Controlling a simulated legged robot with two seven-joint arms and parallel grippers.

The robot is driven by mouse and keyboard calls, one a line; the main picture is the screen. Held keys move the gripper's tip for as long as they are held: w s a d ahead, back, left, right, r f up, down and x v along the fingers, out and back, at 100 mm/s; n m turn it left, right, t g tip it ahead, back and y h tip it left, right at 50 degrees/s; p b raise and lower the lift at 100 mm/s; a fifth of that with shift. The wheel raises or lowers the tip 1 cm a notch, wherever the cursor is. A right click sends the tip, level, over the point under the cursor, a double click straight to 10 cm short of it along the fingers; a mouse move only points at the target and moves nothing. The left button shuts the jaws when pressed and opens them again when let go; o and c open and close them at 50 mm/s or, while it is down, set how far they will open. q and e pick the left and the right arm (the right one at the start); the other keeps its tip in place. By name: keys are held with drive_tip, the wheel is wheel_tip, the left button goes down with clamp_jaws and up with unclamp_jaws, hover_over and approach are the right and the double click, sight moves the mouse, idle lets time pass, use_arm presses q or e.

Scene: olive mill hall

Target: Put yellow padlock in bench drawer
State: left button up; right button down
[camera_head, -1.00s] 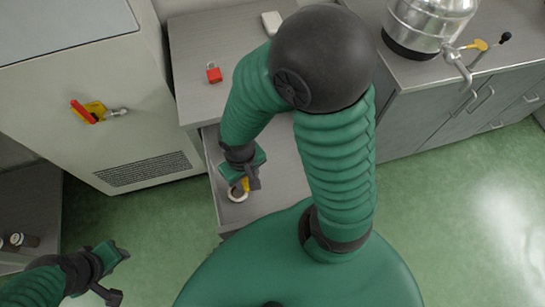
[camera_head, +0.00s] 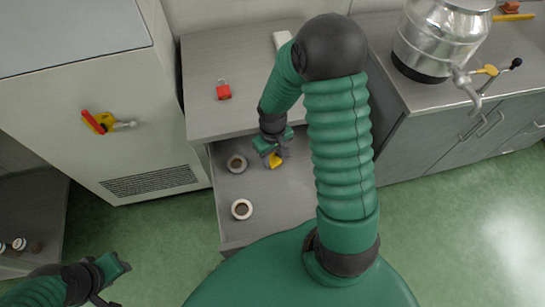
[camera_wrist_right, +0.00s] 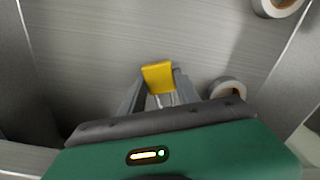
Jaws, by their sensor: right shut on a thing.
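The yellow padlock (camera_head: 275,160) is between the fingertips of my right gripper (camera_head: 272,151), which is shut on it. In the right wrist view the padlock (camera_wrist_right: 158,77) shows its yellow body at the tips of my right gripper (camera_wrist_right: 156,90). The bench drawer (camera_head: 262,207) is pulled open, and the padlock is over its inside; I cannot tell whether it touches the drawer floor. My left gripper (camera_head: 113,284) is at the lower left, over the green floor, partly cut off by the frame edge; its jaw opening is unclear.
Two tape rolls, one nearer the back (camera_head: 237,163) and one nearer the front (camera_head: 242,209), lie in the drawer. A red padlock (camera_head: 223,90) lies on the bench top (camera_head: 205,60). A steel churn (camera_head: 440,35) stands right. A cabinet (camera_head: 90,120) with a red-yellow switch stands left.

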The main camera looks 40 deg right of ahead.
drive_tip(key=shift+w+f, duration=0.1)
drive_tip(key=shift+f, duration=0.15)
drive_tip(key=c, duration=0.9)
unclamp_jaws()
